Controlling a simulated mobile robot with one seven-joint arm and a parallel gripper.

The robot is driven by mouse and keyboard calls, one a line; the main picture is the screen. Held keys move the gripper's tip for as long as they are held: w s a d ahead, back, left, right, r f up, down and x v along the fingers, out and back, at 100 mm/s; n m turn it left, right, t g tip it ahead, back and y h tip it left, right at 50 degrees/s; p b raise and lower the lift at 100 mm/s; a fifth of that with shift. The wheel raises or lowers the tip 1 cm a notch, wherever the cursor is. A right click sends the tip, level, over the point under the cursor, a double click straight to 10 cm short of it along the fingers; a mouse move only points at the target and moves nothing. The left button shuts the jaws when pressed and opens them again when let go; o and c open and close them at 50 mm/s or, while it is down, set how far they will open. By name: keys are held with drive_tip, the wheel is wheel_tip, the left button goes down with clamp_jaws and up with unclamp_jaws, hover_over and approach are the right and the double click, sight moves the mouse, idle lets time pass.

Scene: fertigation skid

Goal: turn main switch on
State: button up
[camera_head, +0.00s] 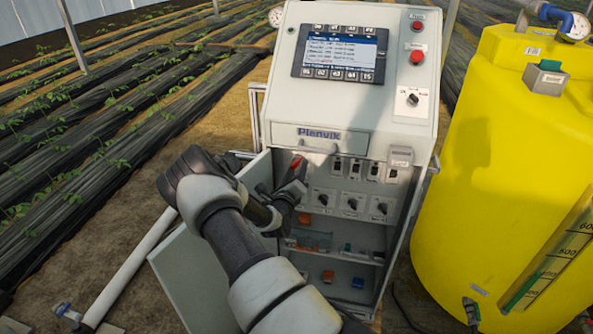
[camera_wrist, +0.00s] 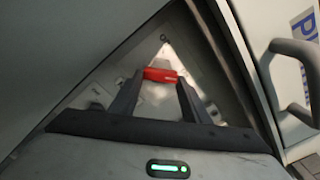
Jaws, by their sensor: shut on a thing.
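The main switch shows as a red handle (camera_wrist: 160,75) in the wrist view, between the fingertips of my gripper (camera_wrist: 158,80). The gripper is shut on the handle, with one dark finger at each end of it. In the head view a small part of the red handle (camera_head: 296,162) shows at the upper left of the open cabinet (camera_head: 425,130), beside my gripper (camera_head: 298,174). My arm reaches in from below and hides the area around it. The switch's markings cannot be read.
The cabinet door (camera_head: 190,275) stands open at the left. A drawer with a handle (camera_head: 318,147) is just above the opening. Breakers (camera_head: 355,168) and rotary knobs (camera_head: 352,203) sit to the right of my gripper. A yellow tank (camera_head: 510,150) stands at the right.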

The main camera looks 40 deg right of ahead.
idle(0.3)
drive_tip(key=o, duration=1)
drive_tip(key=shift+o, duration=0.2)
drive_tip(key=v, duration=1.7)
drive_tip(key=shift+s, duration=0.25)
drive_tip(key=shift+a, duration=0.1)
